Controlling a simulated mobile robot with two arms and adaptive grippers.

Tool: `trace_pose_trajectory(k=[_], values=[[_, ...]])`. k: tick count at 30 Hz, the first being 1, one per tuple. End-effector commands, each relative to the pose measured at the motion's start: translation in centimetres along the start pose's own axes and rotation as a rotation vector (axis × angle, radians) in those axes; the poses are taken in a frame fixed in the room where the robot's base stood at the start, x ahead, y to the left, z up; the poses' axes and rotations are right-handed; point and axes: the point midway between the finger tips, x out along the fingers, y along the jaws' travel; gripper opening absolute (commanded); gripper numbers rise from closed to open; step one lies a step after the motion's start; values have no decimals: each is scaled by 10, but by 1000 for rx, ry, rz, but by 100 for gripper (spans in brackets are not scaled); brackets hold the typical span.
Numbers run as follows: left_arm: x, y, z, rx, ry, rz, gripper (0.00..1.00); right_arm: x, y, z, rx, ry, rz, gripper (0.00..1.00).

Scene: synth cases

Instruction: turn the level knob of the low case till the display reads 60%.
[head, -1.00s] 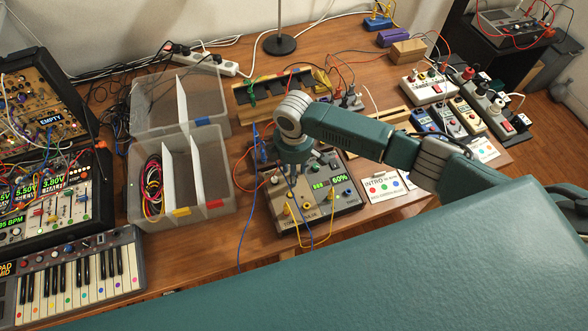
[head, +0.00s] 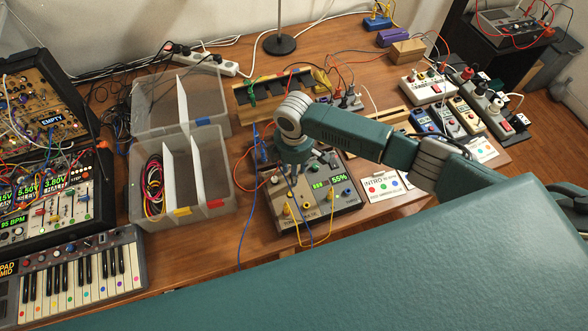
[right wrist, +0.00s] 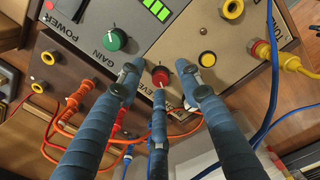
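The low case (head: 345,207) is a grey-beige box near the table's front edge. Its green display (head: 338,180) reads 55%. My right gripper (head: 294,182) reaches down over the case's left part and hides its knobs in the head view. In the right wrist view the red level knob (right wrist: 160,76) has a pale pointer mark, and part of its label is covered. My right gripper's three fingers (right wrist: 161,88) spread around this knob. Gaps show between the side fingertips and the knob; the middle fingertip is close below it. My left gripper is not in view.
A green gain knob (right wrist: 114,40) is close to the left finger. Yellow plugs and cables (head: 306,207) stand at the case's front. A clear divided bin (head: 210,160) is to the left, an intro card (head: 385,186) to the right.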

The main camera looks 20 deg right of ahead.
Motion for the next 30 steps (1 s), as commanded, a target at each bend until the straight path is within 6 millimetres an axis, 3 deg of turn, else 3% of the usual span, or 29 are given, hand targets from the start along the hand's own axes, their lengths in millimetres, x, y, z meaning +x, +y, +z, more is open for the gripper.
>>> trace_pose_trajectory(k=[7,21,30], values=[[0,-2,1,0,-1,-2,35,-17,1,-1,-1,4,2,35],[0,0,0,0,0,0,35,-107,1,0,0,2,2,35],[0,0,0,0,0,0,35,-120,0,0,0,0,0,35]])
